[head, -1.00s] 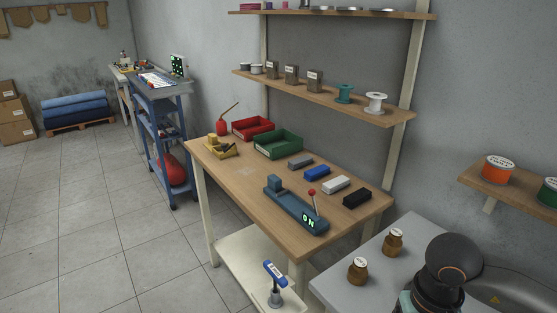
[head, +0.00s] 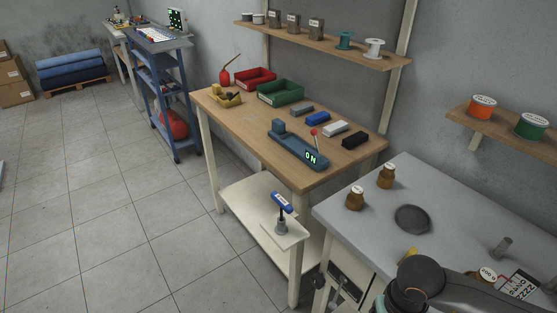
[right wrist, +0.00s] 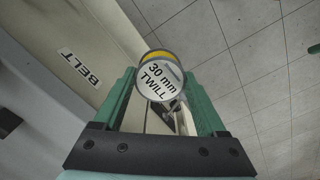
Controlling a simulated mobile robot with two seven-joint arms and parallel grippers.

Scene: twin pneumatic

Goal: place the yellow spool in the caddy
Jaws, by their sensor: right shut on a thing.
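In the right wrist view my right gripper (right wrist: 160,97) is shut on the yellow spool (right wrist: 157,54). The spool's round white end, printed "30 mm TWILL", faces the camera, and a yellow band shows at its far edge. The green fingers sit on either side of it. In the head view my own dark arm covers the lower right, and I cannot make out the right gripper there. My left gripper is out of view. I cannot clearly identify a caddy.
A grey table (head: 455,205) at right holds two brown jars (head: 355,199) and a dark disc (head: 412,219). The wooden bench (head: 250,117) carries a red bin (head: 256,78), a green bin (head: 280,92) and a lever device (head: 298,150). A pale panel labelled "BELT" (right wrist: 80,68) is near the gripper.

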